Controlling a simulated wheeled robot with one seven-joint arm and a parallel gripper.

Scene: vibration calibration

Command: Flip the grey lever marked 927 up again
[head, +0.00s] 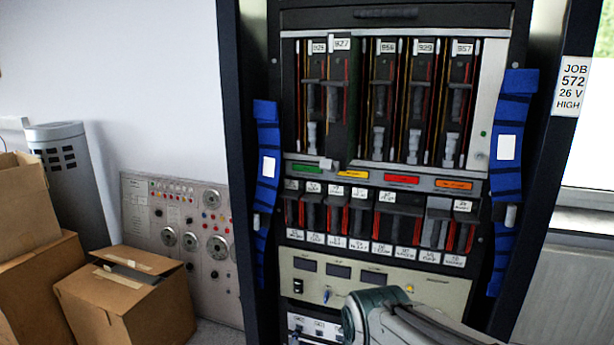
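The label 927 (341,43) sits at the top of the tall rack, second from the left in the upper row of lever slots. Below it is a dark grey lever (334,98) in a narrow slot with red edging. I cannot tell for sure whether it stands up or down. Light grey handle pieces show low in the neighbouring slots, such as the one at the left (311,136), but none shows clearly under 927. A grey-green part of my arm reaches in at the bottom, in front of the rack's lower panel. My gripper is not in view.
A lower row of dark levers (361,215) with white labels sits below coloured tags. Blue padded straps (268,165) (507,170) hang on both rack posts. Cardboard boxes (125,295) and a dial panel (180,235) stand at left. The upper levers are unobstructed.

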